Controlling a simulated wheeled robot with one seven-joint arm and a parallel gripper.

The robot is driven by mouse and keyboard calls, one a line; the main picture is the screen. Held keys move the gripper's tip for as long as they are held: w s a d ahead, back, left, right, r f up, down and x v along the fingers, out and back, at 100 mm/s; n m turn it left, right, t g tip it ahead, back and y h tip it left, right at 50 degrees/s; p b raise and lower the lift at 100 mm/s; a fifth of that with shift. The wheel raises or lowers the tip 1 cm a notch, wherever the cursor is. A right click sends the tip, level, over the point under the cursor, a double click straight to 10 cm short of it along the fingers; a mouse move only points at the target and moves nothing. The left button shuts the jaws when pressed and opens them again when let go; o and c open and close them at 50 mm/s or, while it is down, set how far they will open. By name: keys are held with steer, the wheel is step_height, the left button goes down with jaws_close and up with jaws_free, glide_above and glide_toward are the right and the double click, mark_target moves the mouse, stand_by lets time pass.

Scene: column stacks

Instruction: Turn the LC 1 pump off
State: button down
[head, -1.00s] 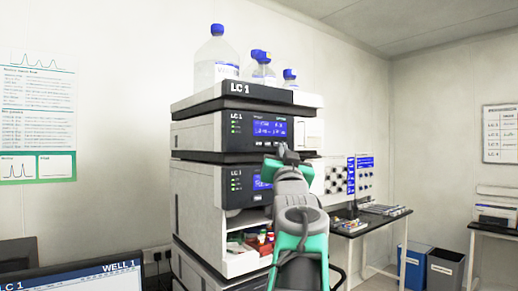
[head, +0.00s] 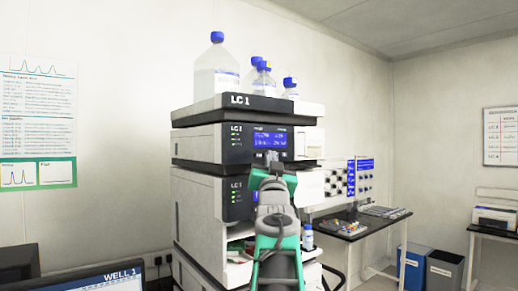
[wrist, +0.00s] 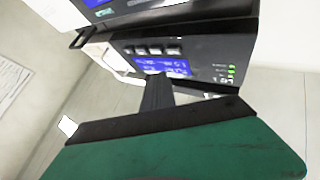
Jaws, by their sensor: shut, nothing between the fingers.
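The LC 1 stack has a pump-like module (head: 222,141) under its top tray, with a lit blue display (head: 270,139) and green lights at its left. In the wrist view this panel is turned over, with the blue display (wrist: 160,66) and a row of buttons (wrist: 150,50). My gripper (head: 270,158) is shut and empty, its tips in front of the module's lower front edge. In the wrist view the dark fingers (wrist: 157,92) overlap the display's edge. Contact with a button cannot be told. The display text is too small to read surely.
A lower module (head: 205,206) with green lights sits beneath, partly hidden by my arm. Bottles (head: 217,65) stand on the top tray. A side table (head: 352,228) with other equipment is at right. A monitor (head: 95,278) stands at lower left.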

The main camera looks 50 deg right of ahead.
mark_target(263, 150)
steer(key=shift+w+d, duration=0.2)
steer(key=shift+w, duration=0.8)
steer(key=shift+w+f, duration=0.1)
stand_by(1.1)
steer(key=shift+w+d, duration=0.1)
steer(key=shift+w, duration=0.25)
steer(key=shift+w+d, duration=0.1)
steer(key=shift+w, duration=0.3)
stand_by(0.5)
steer(key=shift+s, duration=0.1)
steer(key=shift+s+a+b, duration=0.2)
steer(key=shift+s+b, duration=0.5)
steer(key=shift+s, duration=0.05)
